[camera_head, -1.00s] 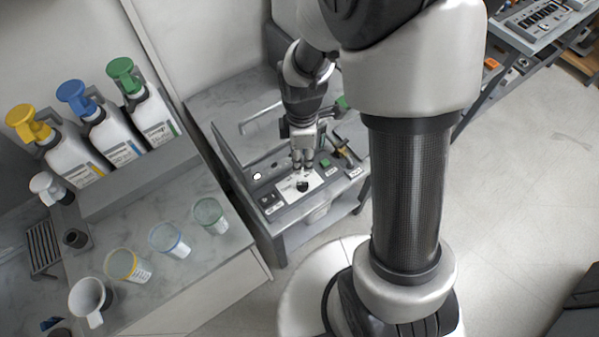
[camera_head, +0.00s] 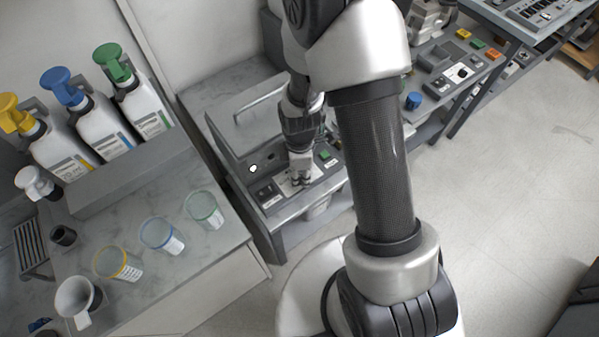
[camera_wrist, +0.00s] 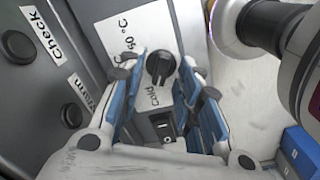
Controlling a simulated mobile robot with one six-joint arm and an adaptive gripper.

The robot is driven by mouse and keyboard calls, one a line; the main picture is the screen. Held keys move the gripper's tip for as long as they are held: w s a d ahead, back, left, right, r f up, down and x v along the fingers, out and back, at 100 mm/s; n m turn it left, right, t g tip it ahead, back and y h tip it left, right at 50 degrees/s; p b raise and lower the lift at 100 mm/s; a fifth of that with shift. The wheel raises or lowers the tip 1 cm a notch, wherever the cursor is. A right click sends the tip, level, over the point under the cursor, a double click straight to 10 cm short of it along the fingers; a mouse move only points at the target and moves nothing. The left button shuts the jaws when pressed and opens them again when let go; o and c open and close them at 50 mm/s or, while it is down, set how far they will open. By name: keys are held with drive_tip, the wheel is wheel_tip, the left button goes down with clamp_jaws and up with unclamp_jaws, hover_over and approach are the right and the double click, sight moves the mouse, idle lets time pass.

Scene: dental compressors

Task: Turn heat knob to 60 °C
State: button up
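The heat knob (camera_wrist: 160,66) is a black round knob with a raised grip bar, on a white plate with "Cold" and a partly covered "°C" label in the wrist view. My gripper (camera_wrist: 165,85) is open, with its blue-padded fingers apart on either side of the knob. I cannot tell whether a finger touches it. In the head view my gripper (camera_head: 300,181) is low over the white plate of the grey control panel (camera_head: 272,207) and hides the knob.
A black button (camera_wrist: 18,46) labelled "Check" and a smaller knob (camera_wrist: 71,115) sit left of the plate. A black rocker switch (camera_wrist: 163,127) lies below the knob. A green button (camera_head: 325,155) is behind my gripper. Several cups and pump bottles stand on the left counter.

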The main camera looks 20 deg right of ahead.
clamp_jaws()
drive_tip(key=shift+m, duration=0.3)
idle(0.4)
drive_tip(key=m, duration=0.5)
drive_tip(key=shift+w+m, duration=0.15)
drive_tip(key=shift+m, duration=0.15)
drive_tip(key=m, duration=0.5)
drive_tip(key=shift+d, duration=0.15)
drive_tip(key=m, duration=0.6)
drive_tip(key=shift+d+m, duration=0.15)
drive_tip(key=shift+m, duration=0.25)
drive_tip(key=m, duration=0.5)
drive_tip(key=shift+d+m, duration=0.1)
drive_tip(key=shift+m, duration=0.3)
